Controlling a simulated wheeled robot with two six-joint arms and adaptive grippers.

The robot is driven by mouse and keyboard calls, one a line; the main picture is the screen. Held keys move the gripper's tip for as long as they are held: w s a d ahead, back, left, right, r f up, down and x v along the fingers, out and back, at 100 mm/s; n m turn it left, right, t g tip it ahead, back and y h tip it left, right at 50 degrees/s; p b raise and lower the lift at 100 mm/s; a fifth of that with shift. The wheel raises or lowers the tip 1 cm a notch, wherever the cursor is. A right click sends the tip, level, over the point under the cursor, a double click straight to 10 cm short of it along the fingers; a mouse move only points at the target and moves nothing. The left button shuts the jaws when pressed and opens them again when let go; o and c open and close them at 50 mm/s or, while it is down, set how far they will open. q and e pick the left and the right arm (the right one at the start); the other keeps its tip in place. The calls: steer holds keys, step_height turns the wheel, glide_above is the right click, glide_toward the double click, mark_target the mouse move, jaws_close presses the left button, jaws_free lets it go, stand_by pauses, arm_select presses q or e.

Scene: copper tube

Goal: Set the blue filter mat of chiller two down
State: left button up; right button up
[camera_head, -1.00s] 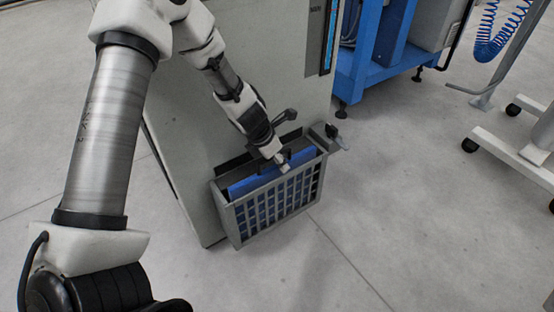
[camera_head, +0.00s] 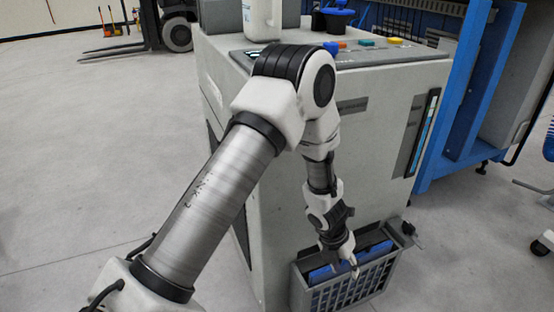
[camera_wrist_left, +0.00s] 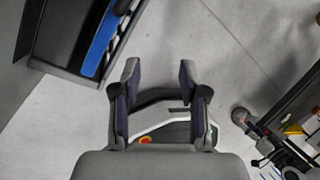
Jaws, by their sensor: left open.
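The blue filter mat (camera_head: 320,274) stands in a grey slotted basket (camera_head: 302,295) on the lower side of the light grey chiller cabinet (camera_head: 285,215). Its blue also shows through the basket's slots, and part of it is hidden by my arm. My left gripper (camera_head: 354,268) is at the basket's front rim, with its fingers open. In the left wrist view the open gripper (camera_wrist_left: 158,75) has nothing between its fingers, only floor beyond. There the blue mat (camera_wrist_left: 98,42) lies in the basket at the upper left, apart from the fingers. My right gripper is not in view.
A blue frame (camera_head: 470,90) stands behind right. A forklift (camera_head: 150,30) is far back left. The floor (camera_head: 450,270) right of the basket is clear.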

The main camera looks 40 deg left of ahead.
arm_select(q)
steer(key=s+d+f+n+g+h, duration=0.1)
steer(key=s+d+f+n, duration=0.1)
steer(key=s+f+n, duration=0.35)
steer(key=s+d+f+n+g, duration=0.1)
steer(key=s+d+f+n, duration=0.1)
steer(key=s+n, duration=0.5)
steer(key=s+a+f+n+y, duration=0.2)
steer(key=s+n, duration=0.4)
steer(key=n, duration=0.5)
steer(key=s+a+f+n+y, duration=0.2)
steer(key=s+a+f+n, duration=0.1)
steer(key=s+n, duration=0.4)
steer(key=n, duration=0.3)
steer(key=shift+s+n, duration=0.25)
steer(key=shift+n, duration=0.1)
steer(key=shift+a, duration=0.1)
